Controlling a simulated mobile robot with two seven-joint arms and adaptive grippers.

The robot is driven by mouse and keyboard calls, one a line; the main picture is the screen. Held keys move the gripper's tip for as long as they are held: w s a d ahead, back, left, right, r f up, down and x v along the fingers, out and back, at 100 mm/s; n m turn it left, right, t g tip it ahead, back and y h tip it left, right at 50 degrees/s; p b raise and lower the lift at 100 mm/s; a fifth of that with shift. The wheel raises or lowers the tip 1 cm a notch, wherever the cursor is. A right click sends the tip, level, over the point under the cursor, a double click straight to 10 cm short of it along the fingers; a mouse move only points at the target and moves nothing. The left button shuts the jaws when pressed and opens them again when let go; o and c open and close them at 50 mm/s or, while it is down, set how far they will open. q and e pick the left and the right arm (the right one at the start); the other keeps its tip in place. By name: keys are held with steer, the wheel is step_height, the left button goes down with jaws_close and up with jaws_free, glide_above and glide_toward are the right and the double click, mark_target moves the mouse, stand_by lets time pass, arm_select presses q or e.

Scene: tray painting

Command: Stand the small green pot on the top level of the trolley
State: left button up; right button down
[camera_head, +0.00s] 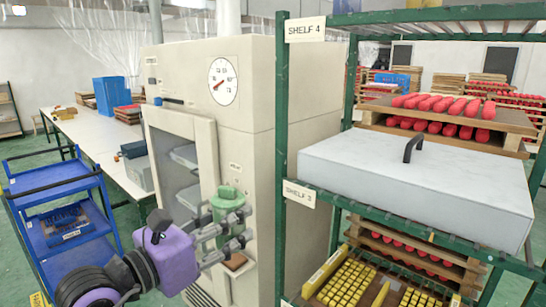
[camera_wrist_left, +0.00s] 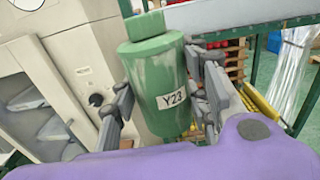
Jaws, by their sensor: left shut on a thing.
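The small green pot (camera_head: 228,202) is held up in front of the beige oven. My left gripper (camera_head: 238,226) is shut on it, with fingers on both sides. In the left wrist view the pot (camera_wrist_left: 158,80) is a green cylinder with a narrower top and a label reading Y23; it looks close to upright, between the fingers (camera_wrist_left: 163,100). The blue trolley (camera_head: 50,180) stands at the left in the head view, apart from the pot. Its top level looks empty. My right gripper is not in view.
A dark blue crate (camera_head: 66,227) sits on the trolley's lower level. The beige oven (camera_head: 255,75) stands behind the pot. A green rack (camera_head: 281,130) with a large pale lidded slab (camera_head: 420,185) fills the right. A long white table (camera_head: 95,140) runs behind the trolley.

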arm_select(q)
steer(key=s+a+f+n+t+y, duration=0.1)
steer(key=s+a+f, duration=0.1)
steer(key=a+f, duration=0.2)
steer(key=s+a+f+n+y, duration=0.1)
steer(key=a+f, duration=0.3)
steer(key=f, duration=0.7)
steer(key=shift+s+a+t+y, duration=0.25)
steer(key=shift+s+t+y, duration=0.15)
steer(key=shift+s+y, duration=0.15)
steer(key=shift+d+h, duration=0.2)
steer(key=shift+h, duration=0.05)
